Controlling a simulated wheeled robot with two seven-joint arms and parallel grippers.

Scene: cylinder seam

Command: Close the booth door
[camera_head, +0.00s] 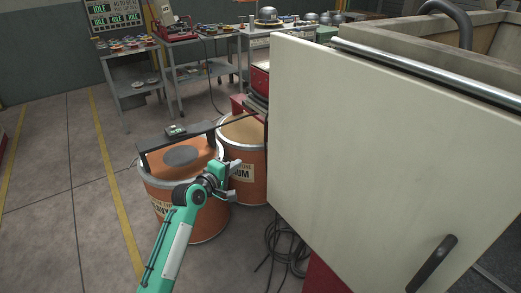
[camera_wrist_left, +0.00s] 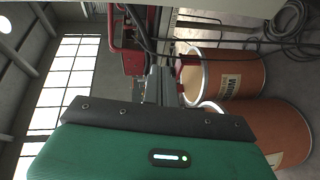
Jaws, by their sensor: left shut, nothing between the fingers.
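The booth door (camera_head: 385,140) is a large cream panel on the right of the head view. It stands swung out, at an angle to the booth (camera_head: 465,45) behind it. Its black bar handle (camera_head: 433,263) is at the lower right of the panel. My left gripper (camera_head: 233,180) is shut and empty, left of the door's near-left edge and in front of the drums. It looks apart from the door, though the depth is hard to judge. My right gripper is not in view.
Two orange drums (camera_head: 246,170) (camera_head: 165,190) stand just beyond my left gripper; they also show in the left wrist view (camera_wrist_left: 235,75). Coiled black cables (camera_head: 285,245) lie on the floor below the door. Workbenches line the back. The floor at left is clear.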

